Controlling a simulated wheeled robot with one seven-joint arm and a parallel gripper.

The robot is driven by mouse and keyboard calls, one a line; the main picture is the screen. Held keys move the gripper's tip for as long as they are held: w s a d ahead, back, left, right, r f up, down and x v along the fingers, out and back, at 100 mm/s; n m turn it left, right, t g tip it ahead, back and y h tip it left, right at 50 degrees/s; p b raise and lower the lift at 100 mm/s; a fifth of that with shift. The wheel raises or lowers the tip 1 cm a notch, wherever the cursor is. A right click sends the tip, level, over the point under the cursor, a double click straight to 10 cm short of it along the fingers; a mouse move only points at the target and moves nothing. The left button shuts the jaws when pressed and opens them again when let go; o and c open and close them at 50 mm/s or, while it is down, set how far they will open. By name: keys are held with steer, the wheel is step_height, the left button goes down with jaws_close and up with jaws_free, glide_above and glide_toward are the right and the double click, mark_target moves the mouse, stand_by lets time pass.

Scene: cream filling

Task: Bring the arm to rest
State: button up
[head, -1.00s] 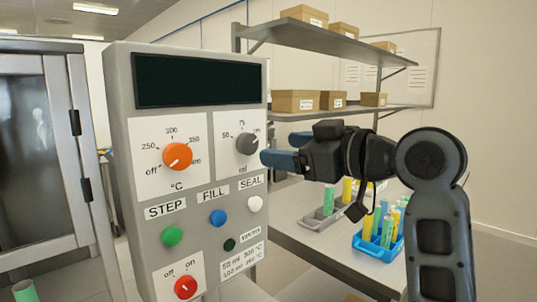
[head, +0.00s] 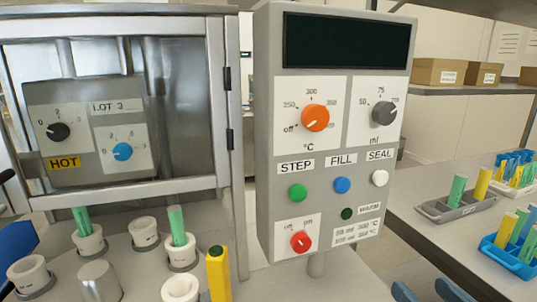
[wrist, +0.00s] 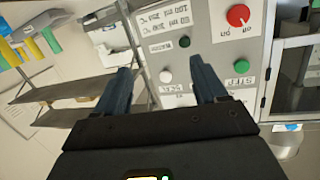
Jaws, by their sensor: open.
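My gripper (wrist: 162,84) is open and empty in the wrist view, its two dark blue fingers apart. The lower part of the grey control panel shows upside down beyond them. In the head view only the fingertips of my gripper (head: 425,289) show at the bottom edge, right of the panel; the rest of the arm is out of frame. The control panel (head: 265,165) stands in the middle of the head view with a dark blank display, an orange knob (head: 315,118), a grey knob (head: 384,113) and a red knob (head: 301,242).
A glass-doored cabinet (head: 225,110) stands at the left. White cups (head: 144,233), some holding green tubes, and a yellow tube (head: 218,275) stand below it. At the right, a bench (head: 415,197) carries a grey tray (head: 435,210) and a blue rack (head: 510,262) with tubes.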

steer(key=s+f+m+h, duration=0.1)
steer(key=s+f+h, duration=0.1)
steer(key=s+f, duration=0.5)
steer(key=s+a+g, duration=0.1)
steer(key=s, duration=2.4)
steer(key=shift+s+a+f+n+g, duration=0.3)
steer(key=shift+a+n, duration=0.05)
steer(key=shift+n, duration=0.05)
